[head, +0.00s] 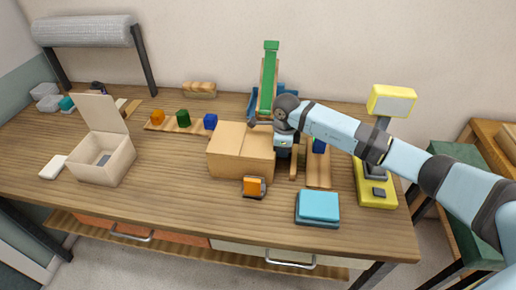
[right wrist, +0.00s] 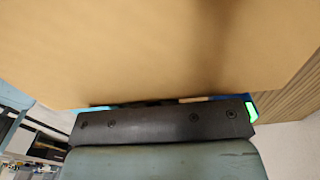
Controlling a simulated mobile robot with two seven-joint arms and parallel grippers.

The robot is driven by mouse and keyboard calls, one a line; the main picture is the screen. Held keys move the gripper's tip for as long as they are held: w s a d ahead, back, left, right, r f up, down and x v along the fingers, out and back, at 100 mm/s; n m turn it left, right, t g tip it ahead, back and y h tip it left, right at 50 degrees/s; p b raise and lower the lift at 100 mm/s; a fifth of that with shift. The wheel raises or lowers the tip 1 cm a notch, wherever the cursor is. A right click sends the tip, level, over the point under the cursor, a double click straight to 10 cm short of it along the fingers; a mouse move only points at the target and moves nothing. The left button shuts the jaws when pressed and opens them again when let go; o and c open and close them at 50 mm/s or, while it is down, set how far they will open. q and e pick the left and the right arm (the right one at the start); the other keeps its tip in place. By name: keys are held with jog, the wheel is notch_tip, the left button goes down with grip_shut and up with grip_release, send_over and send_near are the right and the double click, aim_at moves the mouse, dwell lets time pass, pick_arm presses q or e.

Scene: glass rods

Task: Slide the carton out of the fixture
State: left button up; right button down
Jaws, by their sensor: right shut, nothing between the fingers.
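A closed brown cardboard carton (head: 236,151) sits at the middle of the workbench. My right gripper (head: 284,152) is shut and empty, pointing down close against the carton's right side; I cannot tell whether it touches. In the right wrist view, the carton's plain brown face (right wrist: 170,50) fills the upper part, and the fingers are hidden. Just right of the gripper are wooden pieces (head: 318,172) with a blue part (head: 319,146), which may be the fixture; the arm hides some of it. My left gripper is not in view.
An orange block (head: 254,187) lies at the carton's front, and a blue pad (head: 318,207) is at front right. A yellow scale-like device (head: 376,190) stands at right. A green chute (head: 269,80) rises behind. An open box (head: 103,158) stands left, with bare bench between it and the carton.

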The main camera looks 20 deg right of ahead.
aim_at(269, 141)
jog(key=shift+w+a+b, duration=0.45)
jog(key=shift+w+a, duration=0.25)
jog(key=shift+a, duration=0.4)
jog(key=shift+w+a+b, duration=0.45)
jog(key=shift+w+a, duration=0.2)
jog(key=shift+a, duration=0.5)
jog(key=shift+w+a+b, duration=0.45)
jog(key=shift+w+a, duration=0.25)
jog(key=shift+a, duration=0.4)
jog(key=shift+s+d, duration=0.2)
jog(key=shift+d, duration=0.2)
jog(key=shift+s+d+p, duration=0.2)
jog(key=shift+s+d, duration=0.2)
jog(key=shift+d, duration=0.2)
jog(key=shift+s+d+p, duration=0.15)
jog(key=shift+s+d, duration=0.2)
jog(key=shift+d, duration=0.2)
jog(key=shift+r+p, duration=1.1)
jog(key=shift+r, duration=0.8)
notch_tip(269, 141, up, 4)
jog(key=shift+r+p, duration=0.1)
jog(key=shift+p, duration=0.95)
jog(key=shift+r+p, duration=1)
jog(key=shift+r, duration=1.05)
jog(key=shift+f, duration=0.1)
